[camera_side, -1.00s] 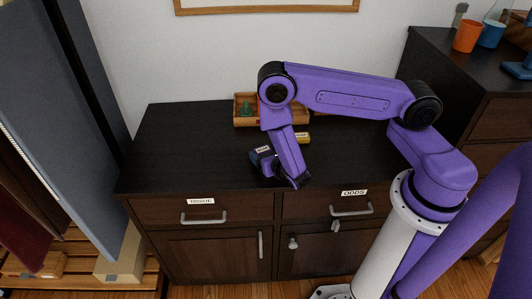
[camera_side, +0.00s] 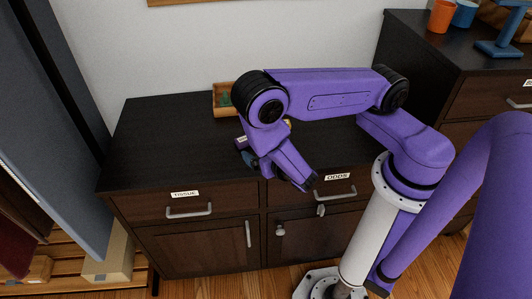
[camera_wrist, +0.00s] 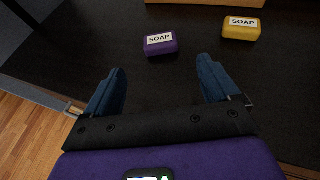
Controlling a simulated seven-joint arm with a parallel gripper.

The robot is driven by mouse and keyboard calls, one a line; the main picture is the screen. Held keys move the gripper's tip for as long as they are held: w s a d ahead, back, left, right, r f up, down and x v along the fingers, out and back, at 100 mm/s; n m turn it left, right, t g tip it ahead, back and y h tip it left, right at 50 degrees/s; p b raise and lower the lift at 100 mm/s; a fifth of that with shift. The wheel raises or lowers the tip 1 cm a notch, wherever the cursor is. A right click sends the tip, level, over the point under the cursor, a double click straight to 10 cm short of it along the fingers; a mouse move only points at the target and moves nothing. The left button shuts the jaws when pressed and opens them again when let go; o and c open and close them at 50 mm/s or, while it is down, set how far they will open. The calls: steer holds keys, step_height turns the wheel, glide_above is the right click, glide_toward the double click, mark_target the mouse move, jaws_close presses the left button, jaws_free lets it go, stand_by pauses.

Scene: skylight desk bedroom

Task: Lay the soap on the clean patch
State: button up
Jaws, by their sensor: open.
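A purple soap block (camera_wrist: 160,43) with a white SOAP label lies on the dark cabinet top, beyond my open fingers in the wrist view. In the side view it shows (camera_side: 241,141) beside my gripper, partly hidden. A yellow soap block (camera_wrist: 241,28), also labelled SOAP, lies to its right and farther back; only a sliver shows in the side view (camera_side: 287,122). My gripper (camera_wrist: 162,72) has two blue fingers spread wide with nothing between them. It is near the cabinet's front edge, apart from both soaps. I cannot make out a clean patch in either view.
A wooden tray (camera_side: 221,111) with a green item stands at the back of the cabinet top (camera_side: 160,135). The left part of the top is clear. Drawers labelled TISSUE (camera_side: 184,194) and ODDS (camera_side: 337,177) are below. A taller cabinet at right holds cups (camera_side: 443,16).

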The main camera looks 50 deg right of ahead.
steer(key=shift+v, duration=0.9)
steer(key=shift+s+r, duration=0.1)
steer(key=shift+r, duration=0.1)
steer(key=s+d+r+m+g+h, duration=0.2)
steer(key=s+r+m+g, duration=0.1)
steer(key=r+m, duration=0.3)
steer(key=s+d+r+m+g+h, duration=0.2)
steer(key=s+r+m+g, duration=0.15)
steer(key=r+m, duration=0.3)
steer(key=s+a+r+m+g+y, duration=0.2)
steer(key=s+r+m+y, duration=0.1)
steer(key=s, duration=0.3)
steer(key=s+a+r+m+g+y, duration=0.2)
steer(key=s+r+m+g+y, duration=0.1)
steer(key=s+y, duration=0.3)
steer(key=shift+a+r+g, duration=0.35)
steer(key=shift+r, duration=0.15)
steer(key=shift+w+m, duration=0.1)
steer(key=shift+m, duration=0.15)
